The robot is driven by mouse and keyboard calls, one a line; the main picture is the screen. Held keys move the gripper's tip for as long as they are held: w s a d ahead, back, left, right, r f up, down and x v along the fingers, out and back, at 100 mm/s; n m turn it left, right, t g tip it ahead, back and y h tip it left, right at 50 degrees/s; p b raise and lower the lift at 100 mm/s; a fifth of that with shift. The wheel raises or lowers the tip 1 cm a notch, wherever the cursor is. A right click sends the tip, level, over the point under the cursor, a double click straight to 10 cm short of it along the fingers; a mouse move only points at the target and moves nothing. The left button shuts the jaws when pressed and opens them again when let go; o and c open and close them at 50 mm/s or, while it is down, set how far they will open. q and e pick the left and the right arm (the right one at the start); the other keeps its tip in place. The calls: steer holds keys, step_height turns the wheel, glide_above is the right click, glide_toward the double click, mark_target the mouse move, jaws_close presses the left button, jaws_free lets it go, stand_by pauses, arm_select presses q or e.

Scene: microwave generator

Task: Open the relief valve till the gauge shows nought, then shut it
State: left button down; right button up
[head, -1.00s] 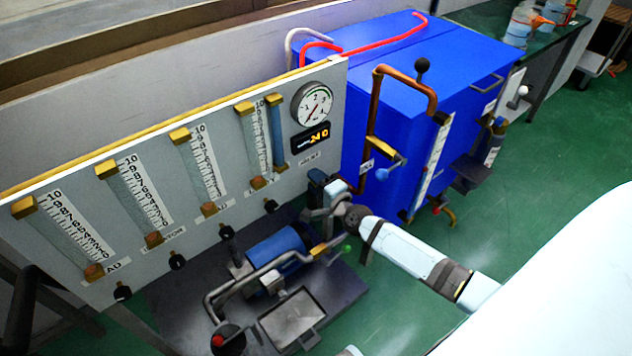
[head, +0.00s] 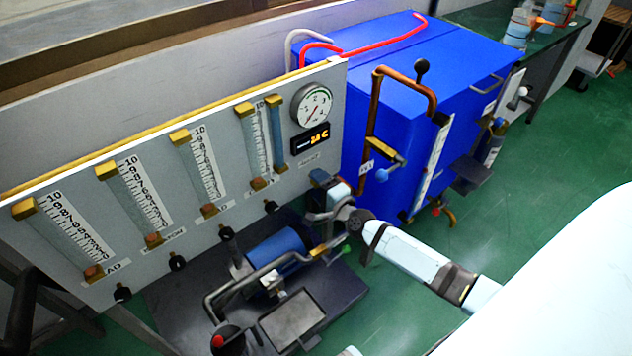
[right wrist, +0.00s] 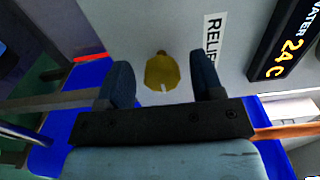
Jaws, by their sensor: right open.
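The relief valve's brass knob (right wrist: 160,73), with a white mark on its rim, sits on the grey panel (right wrist: 140,28) beside the label RELIEF (right wrist: 211,38). My right gripper (right wrist: 162,80) is open, with one dark finger on each side of the knob and a gap visible on both sides. In the head view my right gripper (head: 320,181) is at the panel's lower right corner and the knob is hidden there. The round gauge (head: 314,105) is above; its thin needle points to the lower left, too small to read exactly. My left gripper is not in view.
A digital display (head: 310,138) reading 24 C is under the gauge. Several flow tubes (head: 130,203) line the panel. A blue cabinet (head: 400,75) with copper piping (head: 373,110) stands close right of the gripper. A blue pump (head: 278,248) lies below. Green floor is free at right.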

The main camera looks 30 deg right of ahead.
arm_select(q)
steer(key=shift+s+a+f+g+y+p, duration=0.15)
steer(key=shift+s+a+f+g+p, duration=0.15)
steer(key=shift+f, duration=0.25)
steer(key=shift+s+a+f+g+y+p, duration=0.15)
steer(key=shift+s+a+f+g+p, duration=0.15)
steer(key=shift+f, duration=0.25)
arm_select(e)
steer(key=s, duration=1.2)
steer(key=shift+s+d, duration=0.35)
steer(key=shift+d, duration=0.1)
steer(key=shift+r, duration=0.15)
